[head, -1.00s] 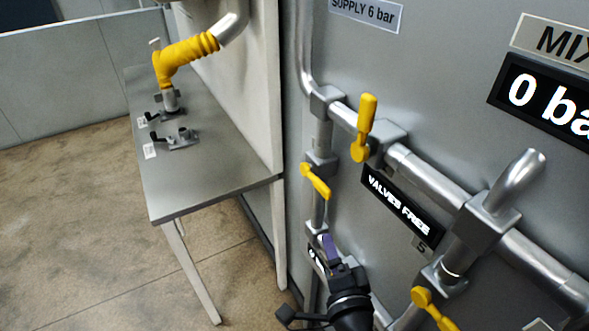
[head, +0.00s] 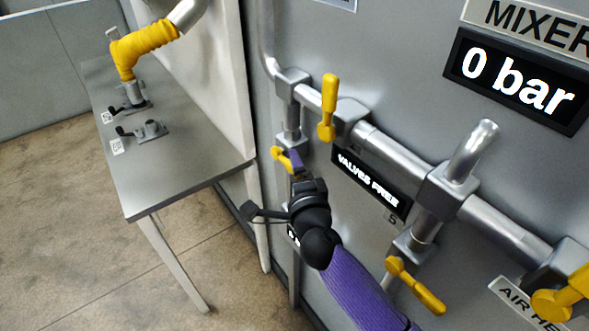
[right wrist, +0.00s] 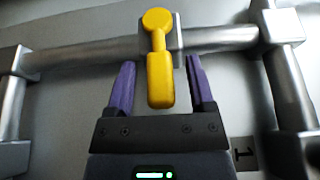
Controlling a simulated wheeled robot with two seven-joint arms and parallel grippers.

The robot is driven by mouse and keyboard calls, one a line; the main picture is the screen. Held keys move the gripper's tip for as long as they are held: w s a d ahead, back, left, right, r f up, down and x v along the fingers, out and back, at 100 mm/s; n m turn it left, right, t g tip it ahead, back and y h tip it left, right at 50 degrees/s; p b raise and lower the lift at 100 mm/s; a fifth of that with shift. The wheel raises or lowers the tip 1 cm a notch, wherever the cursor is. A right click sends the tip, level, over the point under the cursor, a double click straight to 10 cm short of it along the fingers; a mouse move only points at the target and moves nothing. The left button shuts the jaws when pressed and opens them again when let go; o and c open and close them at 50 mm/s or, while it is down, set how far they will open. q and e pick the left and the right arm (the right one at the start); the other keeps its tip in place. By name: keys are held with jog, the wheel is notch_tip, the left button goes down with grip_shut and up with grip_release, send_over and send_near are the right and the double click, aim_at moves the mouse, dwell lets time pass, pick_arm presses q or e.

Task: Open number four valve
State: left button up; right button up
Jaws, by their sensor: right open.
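My right gripper (head: 296,164) is at the left vertical pipe, at the small yellow valve handle (head: 283,160) there. In the right wrist view a yellow handle (right wrist: 160,80) lies between the two open purple fingers (right wrist: 160,88), with a gap on each side. Its round pivot end is farther out, on the grey pipe. The gripper covers part of that handle in the head view. A dark tag (right wrist: 243,157) is beside the gripper in the wrist view; I cannot read it surely. No number four is legible. My left gripper is not in view.
Other yellow handles show: an upright one (head: 329,107), a lower one (head: 415,285) and one at right (head: 562,296). A "VALVES FREE" sign (head: 370,184) is on the panel, above a "5" tag. The gauge (head: 519,82) reads 0 bar. A metal table (head: 185,175) stands left.

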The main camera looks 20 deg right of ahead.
grip_shut()
dwell(0.6)
dwell(0.3)
dwell(0.4)
